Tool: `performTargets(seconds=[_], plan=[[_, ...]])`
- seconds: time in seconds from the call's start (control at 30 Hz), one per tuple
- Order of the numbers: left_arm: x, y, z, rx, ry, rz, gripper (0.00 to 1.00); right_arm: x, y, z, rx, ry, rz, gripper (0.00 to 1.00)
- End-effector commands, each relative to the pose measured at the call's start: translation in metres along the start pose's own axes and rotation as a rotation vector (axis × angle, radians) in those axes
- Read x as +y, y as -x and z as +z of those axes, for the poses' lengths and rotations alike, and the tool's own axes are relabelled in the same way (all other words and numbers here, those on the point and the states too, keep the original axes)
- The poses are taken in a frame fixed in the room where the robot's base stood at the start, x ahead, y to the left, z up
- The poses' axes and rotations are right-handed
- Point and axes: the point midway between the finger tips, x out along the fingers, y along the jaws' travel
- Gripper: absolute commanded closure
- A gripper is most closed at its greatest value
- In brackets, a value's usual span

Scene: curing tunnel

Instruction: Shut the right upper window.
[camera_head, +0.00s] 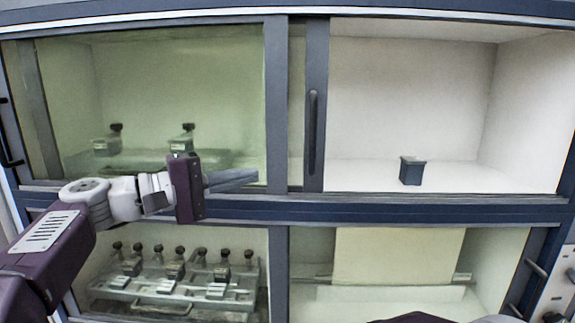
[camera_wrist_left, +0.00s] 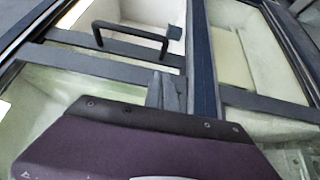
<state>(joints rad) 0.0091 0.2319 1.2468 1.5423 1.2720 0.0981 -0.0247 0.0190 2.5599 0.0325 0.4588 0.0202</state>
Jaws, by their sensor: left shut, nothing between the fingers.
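The right upper window (camera_head: 316,70) is slid to the left, and its dark edge bar stands just right of the middle post. The right upper opening is uncovered. The window's black upright handle (camera_head: 313,130) is on that bar, and a black handle also shows in the left wrist view (camera_wrist_left: 132,50). My left gripper (camera_head: 256,176) is shut and empty. Its fingers point right, in front of the left upper pane near the middle post, left of and lower than the handle. The fingers also show in the left wrist view (camera_wrist_left: 163,82). My right gripper is out of view.
A small dark container (camera_head: 412,171) stands inside the right upper compartment. The middle post (camera_head: 276,100) and a dark crossbar (camera_head: 400,209) frame the openings. Trays of dark-capped items sit behind the left panes. A pale sheet (camera_head: 398,255) hangs in the lower right compartment.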

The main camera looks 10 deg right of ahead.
Motion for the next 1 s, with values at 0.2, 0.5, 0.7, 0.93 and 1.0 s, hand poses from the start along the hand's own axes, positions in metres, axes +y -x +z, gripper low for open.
performTargets(seconds=[0.2, 0.5, 0.7, 0.93, 1.0], plan=[[0.007, -0.049, 0.002, -0.005, 0.001, 0.0, 1.0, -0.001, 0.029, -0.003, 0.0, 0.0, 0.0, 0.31], [0.003, -0.078, 0.026, -0.002, -0.002, 0.0, 1.0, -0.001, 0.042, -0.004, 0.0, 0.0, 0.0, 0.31], [0.0, -0.081, 0.029, 0.0, -0.001, 0.0, 1.0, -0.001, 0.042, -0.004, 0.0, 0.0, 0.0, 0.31], [0.0, -0.081, 0.029, 0.0, -0.002, 0.0, 1.0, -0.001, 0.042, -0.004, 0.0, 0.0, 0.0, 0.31], [0.0, -0.083, 0.031, -0.001, -0.002, 0.0, 1.0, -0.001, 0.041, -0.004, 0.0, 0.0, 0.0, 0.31]])
